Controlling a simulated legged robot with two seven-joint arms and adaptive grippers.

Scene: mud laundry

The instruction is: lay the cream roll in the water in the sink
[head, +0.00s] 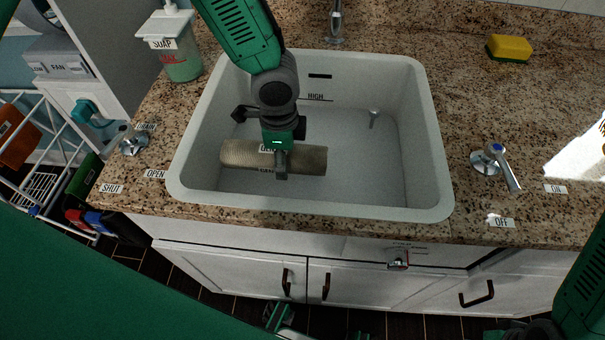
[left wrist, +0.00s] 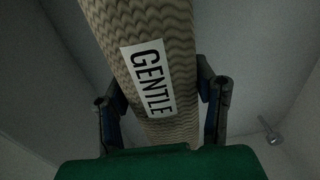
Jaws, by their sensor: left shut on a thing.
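The cream roll (head: 306,160) is a ribbed beige cylinder with a GENTLE label, lying level inside the white sink (head: 435,160). My left gripper (head: 281,165) reaches down into the sink and is shut around the middle of the roll. In the left wrist view the roll (left wrist: 150,40) runs between the two fingers of my left gripper (left wrist: 163,105). I cannot tell whether the roll touches the sink floor. No clear water surface shows in the sink.
A faucet (head: 336,22) stands behind the sink. A soap bottle (head: 182,60) is at the back left. A drain lever (head: 131,140) is left of the sink, and a tap lever (head: 495,163) is right of it. A yellow sponge (head: 509,48) lies at the back right.

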